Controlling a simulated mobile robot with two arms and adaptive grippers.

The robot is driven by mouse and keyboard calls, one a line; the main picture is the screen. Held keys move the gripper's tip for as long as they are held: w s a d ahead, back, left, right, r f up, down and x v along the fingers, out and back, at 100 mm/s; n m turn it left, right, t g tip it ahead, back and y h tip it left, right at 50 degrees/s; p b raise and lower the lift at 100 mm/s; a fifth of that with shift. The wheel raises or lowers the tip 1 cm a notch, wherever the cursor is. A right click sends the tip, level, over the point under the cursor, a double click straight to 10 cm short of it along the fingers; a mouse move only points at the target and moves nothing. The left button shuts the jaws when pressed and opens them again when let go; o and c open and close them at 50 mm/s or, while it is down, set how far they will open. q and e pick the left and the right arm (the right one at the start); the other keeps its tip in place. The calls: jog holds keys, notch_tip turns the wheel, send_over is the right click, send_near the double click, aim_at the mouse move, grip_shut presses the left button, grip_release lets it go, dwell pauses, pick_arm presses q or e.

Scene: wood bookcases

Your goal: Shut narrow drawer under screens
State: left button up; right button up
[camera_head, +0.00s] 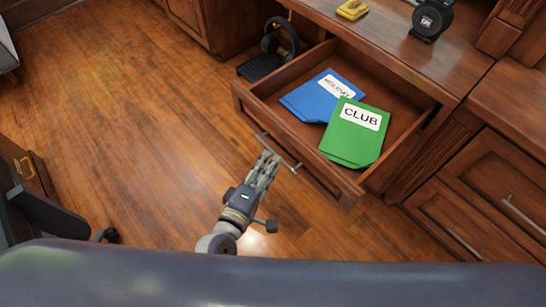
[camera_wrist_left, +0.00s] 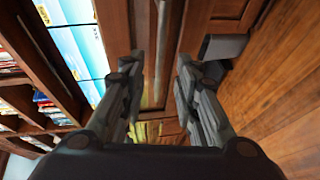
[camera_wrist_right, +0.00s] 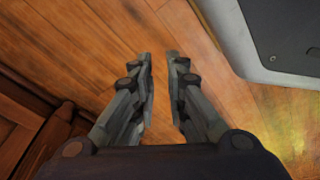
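The wooden drawer (camera_head: 348,190) stands pulled out below the desk top, with a blue folder (camera_head: 318,98) labelled HOLIDAY and a green folder (camera_head: 350,148) labelled CLUB inside. A thin metal bar handle (camera_head: 291,165) runs along its front. My left gripper (camera_head: 267,161) is at the drawer front, by the handle. In the left wrist view its fingers (camera_wrist_left: 158,75) are apart, with the bar handle (camera_wrist_left: 162,45) between them in the picture; contact cannot be told. Bright screens (camera_wrist_left: 76,40) show at the left there. My right gripper (camera_wrist_right: 160,58) is open and empty above the floor.
A desk top (camera_head: 420,55) with a yellow object (camera_head: 352,9) and a black object (camera_head: 431,20) lies above the drawer. Closed cabinet fronts (camera_head: 480,205) stand at right.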

pick_arm(q)
jog(key=x, duration=0.3)
jog(key=shift+w+f, duration=0.1)
jog(key=shift+w, duration=0.15)
pick_arm(e)
jog(key=shift+w+r, duration=0.35)
jog(key=shift+r, duration=0.05)
pick_arm(q)
grip_shut()
